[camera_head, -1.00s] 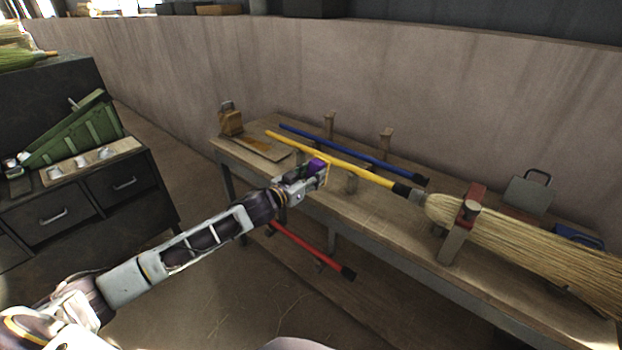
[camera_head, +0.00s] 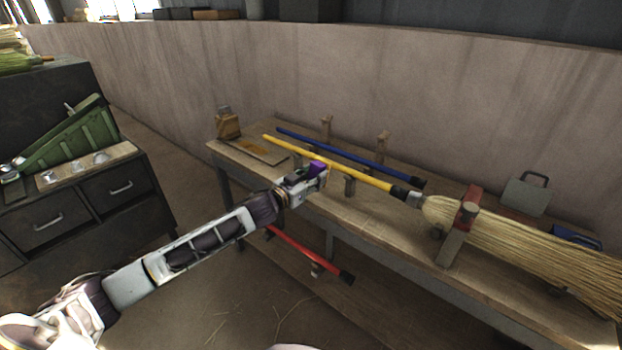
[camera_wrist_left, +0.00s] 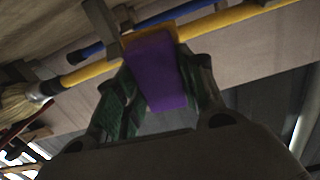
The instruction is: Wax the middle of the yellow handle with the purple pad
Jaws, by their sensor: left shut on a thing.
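The yellow handle (camera_head: 372,179) belongs to a broom lying along the bench, with its straw head (camera_head: 540,240) at the right. My left gripper (camera_head: 318,170) is at the middle of the handle, on its near side. It is shut on the purple pad (camera_head: 316,165). In the left wrist view the purple pad (camera_wrist_left: 155,72) sits between the two fingers, and its yellowish far edge meets the yellow handle (camera_wrist_left: 215,22). The pad looks to be against the handle, though firm contact is hard to tell. My right gripper is not in view.
A blue handle (camera_head: 345,153) lies behind the yellow one, on wooden pegs. A red clamp post (camera_head: 470,206) stands at the broom head. A red handle (camera_head: 310,254) is below the bench's front edge. A wooden block (camera_head: 228,125) stands at the bench's far left.

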